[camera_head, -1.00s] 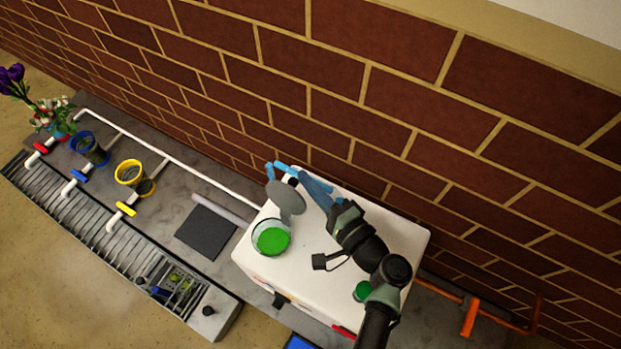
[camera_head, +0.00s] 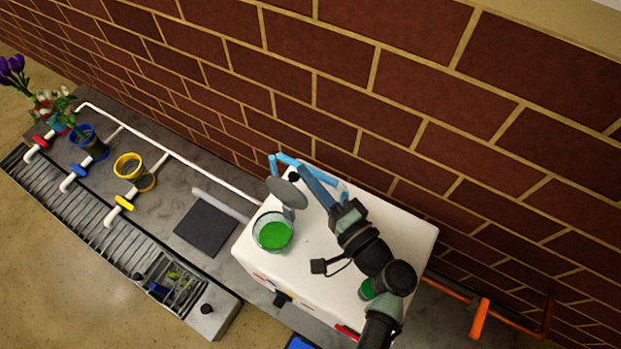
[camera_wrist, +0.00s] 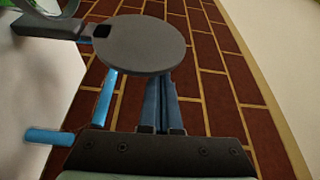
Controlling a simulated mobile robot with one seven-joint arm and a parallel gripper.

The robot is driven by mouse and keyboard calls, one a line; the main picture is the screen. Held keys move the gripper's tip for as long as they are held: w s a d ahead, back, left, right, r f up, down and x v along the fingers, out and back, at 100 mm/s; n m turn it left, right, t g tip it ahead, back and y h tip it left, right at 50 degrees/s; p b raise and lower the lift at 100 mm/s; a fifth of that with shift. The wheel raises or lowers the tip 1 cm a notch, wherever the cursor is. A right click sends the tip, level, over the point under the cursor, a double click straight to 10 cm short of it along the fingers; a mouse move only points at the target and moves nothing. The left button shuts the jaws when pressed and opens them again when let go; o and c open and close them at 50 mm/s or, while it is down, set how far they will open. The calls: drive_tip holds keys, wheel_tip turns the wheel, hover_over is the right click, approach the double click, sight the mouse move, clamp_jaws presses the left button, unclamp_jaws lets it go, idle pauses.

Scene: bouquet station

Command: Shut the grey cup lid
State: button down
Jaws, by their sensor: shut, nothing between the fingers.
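The grey cup lid (camera_head: 287,193) is a round disc, standing open and tilted up at the back of a clear cup (camera_head: 273,232) with green contents. The cup is on top of a white box. My gripper (camera_head: 305,172) is shut and empty, its dark blue fingers reaching behind the lid on the wall side. In the wrist view the lid (camera_wrist: 140,43) fills the upper middle, and my fingertips (camera_wrist: 160,78) end at its lower edge; I cannot tell whether they touch. Part of the cup (camera_wrist: 50,12) shows at top left.
A light-blue bent bar (camera_head: 286,160) is close beside my fingers. The brick wall (camera_head: 400,110) rises just behind the white box (camera_head: 395,235). Yellow (camera_head: 134,172) and blue (camera_head: 88,141) pots and a dark pad (camera_head: 206,229) are to the left.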

sight(294, 193)
drive_tip(key=s+n+b, duration=0.1)
drive_tip(key=b, duration=0.1)
drive_tip(key=a+n+b, duration=0.1)
drive_tip(key=b, duration=0.1)
drive_tip(key=shift+s+f+n+t+y, duration=0.2)
drive_tip(key=shift+s+n+t+y, duration=0.1)
drive_tip(key=shift+s+t+y, duration=0.1)
drive_tip(key=n+b, duration=0.1)
drive_tip(key=s+a+n+y+b, duration=0.1)
drive_tip(key=n+b, duration=0.1)
drive_tip(key=shift+s+a+r+t, duration=0.1)
drive_tip(key=shift+s+r+t, duration=0.1)
drive_tip(key=shift+s+t, duration=0.1)
drive_tip(key=shift+s+a+r+b, duration=0.1)
drive_tip(key=shift+s+a+b, duration=0.4)
drive_tip(key=shift+b, duration=0.35)
drive_tip(key=shift+s+a+f+n+y+b, duration=0.2)
drive_tip(key=shift+s+a+f+n+b, duration=0.25)
drive_tip(key=shift+s+f+b, duration=0.65)
drive_tip(key=shift+s+a+f+n+y+b, duration=0.2)
drive_tip(key=shift+s+a+f+b, duration=0.35)
drive_tip(key=shift+b, duration=1)
drive_tip(key=shift+s+a+f+n+y+b, duration=0.3)
drive_tip(key=shift+s+a+f+b, duration=0.35)
drive_tip(key=shift+s+b, duration=0.5)
drive_tip(key=shift+a+f, duration=0.1)
drive_tip(key=shift+f, duration=0.1)
